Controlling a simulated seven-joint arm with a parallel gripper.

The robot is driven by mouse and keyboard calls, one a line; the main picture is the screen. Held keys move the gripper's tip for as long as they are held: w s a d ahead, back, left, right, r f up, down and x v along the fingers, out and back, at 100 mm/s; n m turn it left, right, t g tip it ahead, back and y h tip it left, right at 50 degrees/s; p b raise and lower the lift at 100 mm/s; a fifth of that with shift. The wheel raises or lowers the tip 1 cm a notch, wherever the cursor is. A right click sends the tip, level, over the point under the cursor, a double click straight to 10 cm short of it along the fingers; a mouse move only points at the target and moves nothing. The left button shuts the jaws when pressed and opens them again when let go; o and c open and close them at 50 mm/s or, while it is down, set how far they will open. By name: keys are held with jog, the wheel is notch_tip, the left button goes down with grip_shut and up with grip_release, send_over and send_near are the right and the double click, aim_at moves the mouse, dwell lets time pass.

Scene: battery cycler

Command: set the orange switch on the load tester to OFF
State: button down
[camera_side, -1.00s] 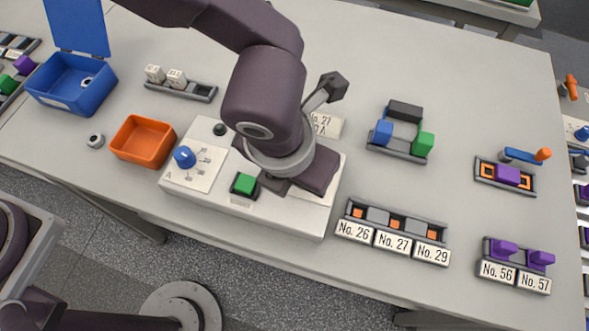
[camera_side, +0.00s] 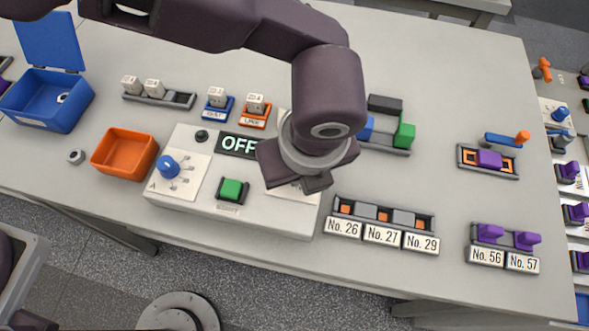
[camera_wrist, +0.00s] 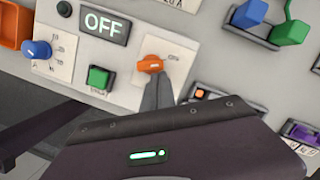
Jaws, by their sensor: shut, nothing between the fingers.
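The load tester (camera_side: 215,209) is a pale box with a dark display (camera_side: 238,145) reading "OFF"; the display also shows in the wrist view (camera_wrist: 105,24). Its orange switch (camera_wrist: 150,64) sits on a pale plate, right of the green button (camera_wrist: 99,78). In the side view the switch is hidden behind my gripper. My gripper (camera_wrist: 157,88) is shut and empty, its fingertips right at the near side of the switch. I cannot tell whether they touch it.
The tester also carries a blue knob (camera_side: 168,167) and a black button (camera_side: 202,135). An orange bin (camera_side: 124,154) stands to its left. A tray of numbered tags (camera_side: 382,222) is close on the right, with a blue and green block fixture (camera_side: 383,145) behind.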

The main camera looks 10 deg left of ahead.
dwell(0.3)
jog(key=shift+w+a, duration=0.25)
jog(key=shift+a, duration=0.25)
jog(key=shift+w+a, duration=0.25)
jog(key=shift+a, duration=0.25)
jog(key=shift+s+d, duration=0.1)
jog(key=s+d, duration=0.1)
jog(key=s, duration=0.1)
jog(key=s+d, duration=0.1)
jog(key=d, duration=0.1)
jog(key=shift+s, duration=0.4)
jog(key=v, duration=1)
jog(key=shift+s+d, duration=0.15)
jog(key=shift+d, duration=0.05)
